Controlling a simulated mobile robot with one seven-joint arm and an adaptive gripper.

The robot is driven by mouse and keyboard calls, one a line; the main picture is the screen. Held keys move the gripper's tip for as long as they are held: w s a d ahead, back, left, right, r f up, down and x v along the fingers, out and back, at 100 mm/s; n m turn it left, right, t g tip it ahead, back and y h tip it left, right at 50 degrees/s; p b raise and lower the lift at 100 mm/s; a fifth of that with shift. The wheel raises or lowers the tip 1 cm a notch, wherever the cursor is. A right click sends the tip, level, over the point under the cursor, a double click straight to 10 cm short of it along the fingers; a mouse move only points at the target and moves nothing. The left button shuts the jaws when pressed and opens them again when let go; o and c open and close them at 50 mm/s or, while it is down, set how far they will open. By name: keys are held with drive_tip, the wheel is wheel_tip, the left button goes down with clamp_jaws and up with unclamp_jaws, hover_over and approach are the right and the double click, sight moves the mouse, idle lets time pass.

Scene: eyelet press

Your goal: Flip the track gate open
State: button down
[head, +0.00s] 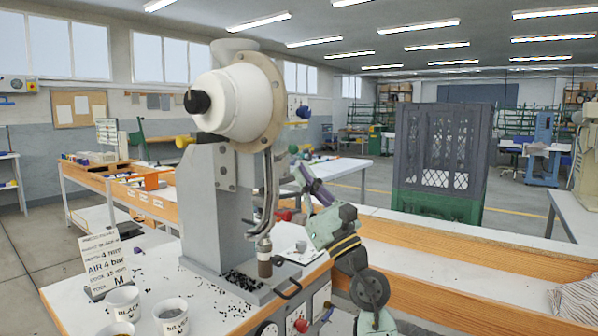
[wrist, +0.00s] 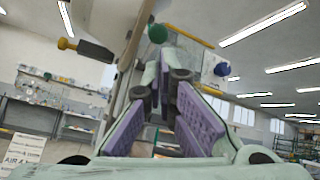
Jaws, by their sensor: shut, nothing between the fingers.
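The eyelet press (head: 207,215) stands on the bench, with a curved metal track (head: 269,195) running down its front from the white drum (head: 232,98). A small green knob (head: 293,149) shows beside the track; in the wrist view the green knob (wrist: 157,33) is just beyond my fingertips. I cannot clearly make out the gate's flap or whether it is open. My gripper (head: 306,169), with purple finger pads, is right of the track, pointing up and left towards the knob. In the wrist view my gripper (wrist: 160,85) is shut and empty. Contact with the knob cannot be told.
A yellow knob (head: 184,141) and a blue knob (head: 303,112) stick out from the press. White cups (head: 171,317) and a sign card (head: 104,262) stand at front left. Loose black eyelets (head: 240,280) lie at the press foot. A dark crate (head: 445,150) stands behind right.

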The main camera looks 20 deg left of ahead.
drive_tip(key=v, duration=1)
drive_tip(key=shift+r, duration=0.15)
